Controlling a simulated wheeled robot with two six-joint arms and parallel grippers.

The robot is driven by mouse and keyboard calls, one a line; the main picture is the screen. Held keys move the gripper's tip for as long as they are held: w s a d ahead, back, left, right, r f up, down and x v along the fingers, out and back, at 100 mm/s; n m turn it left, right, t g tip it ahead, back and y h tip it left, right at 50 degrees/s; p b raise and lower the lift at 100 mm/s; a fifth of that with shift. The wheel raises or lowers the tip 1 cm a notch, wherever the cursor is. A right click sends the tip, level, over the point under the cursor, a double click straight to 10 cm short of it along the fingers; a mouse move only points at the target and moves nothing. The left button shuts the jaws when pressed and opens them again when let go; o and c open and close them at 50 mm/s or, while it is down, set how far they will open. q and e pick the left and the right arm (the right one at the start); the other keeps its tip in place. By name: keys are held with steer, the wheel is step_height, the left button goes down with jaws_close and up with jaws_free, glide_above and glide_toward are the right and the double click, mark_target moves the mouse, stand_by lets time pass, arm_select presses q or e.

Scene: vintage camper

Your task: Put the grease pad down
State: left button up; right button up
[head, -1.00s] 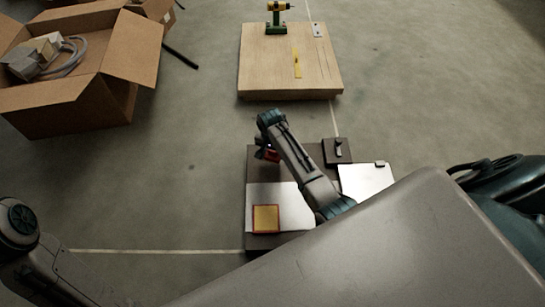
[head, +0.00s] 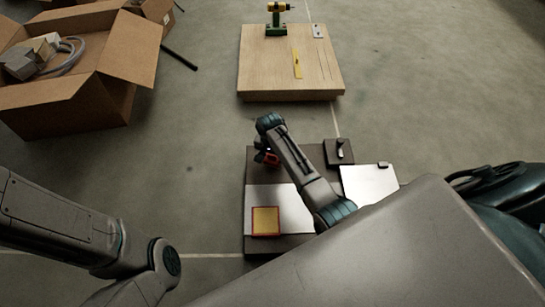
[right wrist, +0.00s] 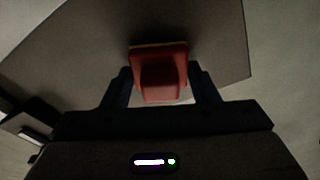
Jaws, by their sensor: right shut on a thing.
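The grease pad, a red block with a thin yellowish edge, shows in the right wrist view (right wrist: 160,75) between the two dark fingers. My right gripper (right wrist: 161,88) is shut on it. I cannot tell whether the pad touches the board. My left arm comes in at the lower left of the head view; its gripper is out of the picture.
Beyond stands a wooden table (head: 270,70) with a drill (head: 277,18). An open carton (head: 85,95) stands left.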

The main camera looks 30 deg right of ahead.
steer(key=shift+f, duration=0.15)
steer(key=o, duration=0.9)
